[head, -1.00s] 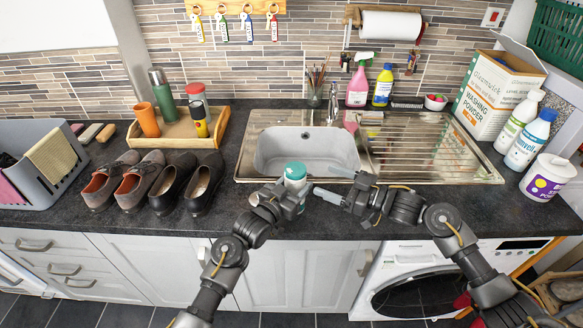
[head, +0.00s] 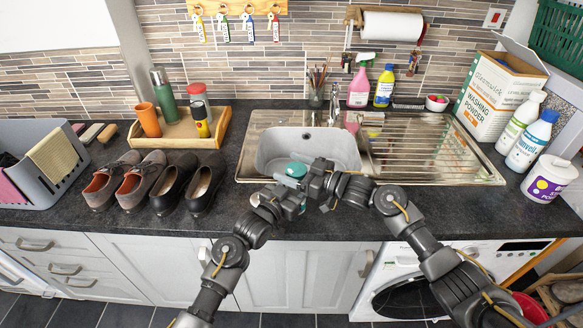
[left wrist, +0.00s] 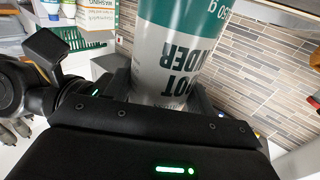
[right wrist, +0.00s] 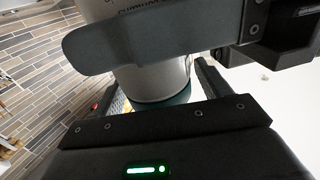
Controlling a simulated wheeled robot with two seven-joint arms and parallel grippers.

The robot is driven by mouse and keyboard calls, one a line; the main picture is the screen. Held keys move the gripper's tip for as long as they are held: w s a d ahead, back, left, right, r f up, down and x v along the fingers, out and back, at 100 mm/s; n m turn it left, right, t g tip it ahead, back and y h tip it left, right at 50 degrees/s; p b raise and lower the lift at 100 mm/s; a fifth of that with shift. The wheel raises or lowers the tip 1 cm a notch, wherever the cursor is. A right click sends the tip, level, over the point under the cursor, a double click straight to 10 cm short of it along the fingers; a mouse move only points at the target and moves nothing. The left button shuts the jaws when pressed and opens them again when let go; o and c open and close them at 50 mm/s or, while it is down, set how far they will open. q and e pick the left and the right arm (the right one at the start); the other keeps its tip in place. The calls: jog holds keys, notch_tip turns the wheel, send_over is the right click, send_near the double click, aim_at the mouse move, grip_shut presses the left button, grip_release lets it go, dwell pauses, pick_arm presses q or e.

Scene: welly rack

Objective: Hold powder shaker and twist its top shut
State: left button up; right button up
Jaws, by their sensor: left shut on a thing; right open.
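The powder shaker, grey-white with a teal top (head: 296,169), is in front of the sink. In the left wrist view its printed body (left wrist: 172,55) is between the fingers. My left gripper (head: 286,196) is shut on the body and holds it. My right gripper (head: 306,178) is open at the shaker's top. In the right wrist view the grey body (right wrist: 152,82) ends in a dark teal rim (right wrist: 178,99) between my right fingers, and a left-gripper finger crosses in front. I cannot tell whether my right fingers touch the top.
The sink (head: 310,148) lies just behind the grippers. Two pairs of shoes (head: 150,185) stand left on the dark worktop. A wooden tray (head: 180,135) with flasks is behind them. A washing powder box (head: 496,100) and bottles are at right.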

jog(key=c, duration=1)
jog(key=shift+a+m+t+h, duration=0.1)
jog(key=shift+m+t+h, duration=0.2)
jog(key=shift+m+t, duration=0.15)
jog(key=shift+w+m+t+h, duration=0.1)
jog(key=shift+m+t+h, duration=0.25)
jog(key=shift+t, duration=0.3)
jog(key=o, duration=1)
jog(key=v, duration=1.2)
